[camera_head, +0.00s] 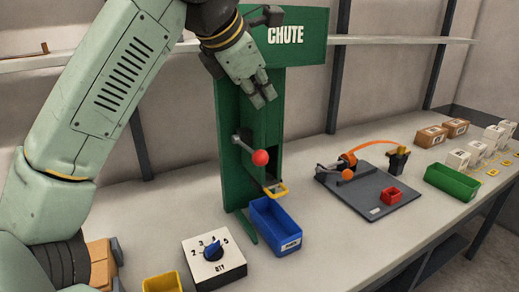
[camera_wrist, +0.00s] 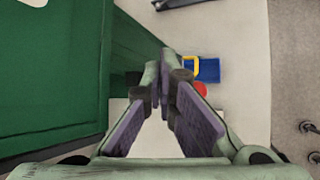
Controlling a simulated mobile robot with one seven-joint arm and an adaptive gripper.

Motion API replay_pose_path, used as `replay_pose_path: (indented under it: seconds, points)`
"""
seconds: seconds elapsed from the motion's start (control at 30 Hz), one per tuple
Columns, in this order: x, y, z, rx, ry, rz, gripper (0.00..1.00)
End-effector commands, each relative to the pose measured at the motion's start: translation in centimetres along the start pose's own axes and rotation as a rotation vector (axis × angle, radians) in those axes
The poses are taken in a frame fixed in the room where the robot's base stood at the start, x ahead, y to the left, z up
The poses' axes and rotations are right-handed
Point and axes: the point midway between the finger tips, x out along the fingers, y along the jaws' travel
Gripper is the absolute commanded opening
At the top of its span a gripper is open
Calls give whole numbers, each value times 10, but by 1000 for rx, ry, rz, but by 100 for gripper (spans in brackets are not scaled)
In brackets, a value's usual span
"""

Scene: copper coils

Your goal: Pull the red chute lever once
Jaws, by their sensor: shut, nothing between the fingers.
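The green chute (camera_head: 228,150) stands upright on the bench with a white "CHUTE" sign at its top. Its lever is a grey arm with a red ball knob (camera_head: 261,158) sticking out from the front. My gripper (camera_head: 264,98) is above the knob, in front of the upper chute, pointing down, shut and empty. It does not touch the lever. In the wrist view my fingers (camera_wrist: 163,100) converge, and the red knob (camera_wrist: 201,89) shows just right of the fingertips, partly hidden by a finger. The green chute (camera_wrist: 50,75) fills the left of that view.
A blue bin (camera_head: 275,228) sits below the chute's yellow-edged outlet (camera_head: 276,189). A dial box (camera_head: 213,262) and a yellow bin (camera_head: 162,283) are in front. A dark fixture board (camera_head: 369,198) and a green bin (camera_head: 452,181) stand to the right.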

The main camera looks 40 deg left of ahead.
Motion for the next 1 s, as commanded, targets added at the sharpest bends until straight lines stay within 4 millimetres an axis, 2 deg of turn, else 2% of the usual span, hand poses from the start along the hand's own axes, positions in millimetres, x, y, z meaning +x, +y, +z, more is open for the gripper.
replay_pose_path:
  seconds: [0.2,0.4,1.0]
  points:
    - [27,-19,-20,-1,0,-1,0]
    - [42,-30,-31,-1,0,0,0]
    - [47,-34,-34,-1,0,1,0]
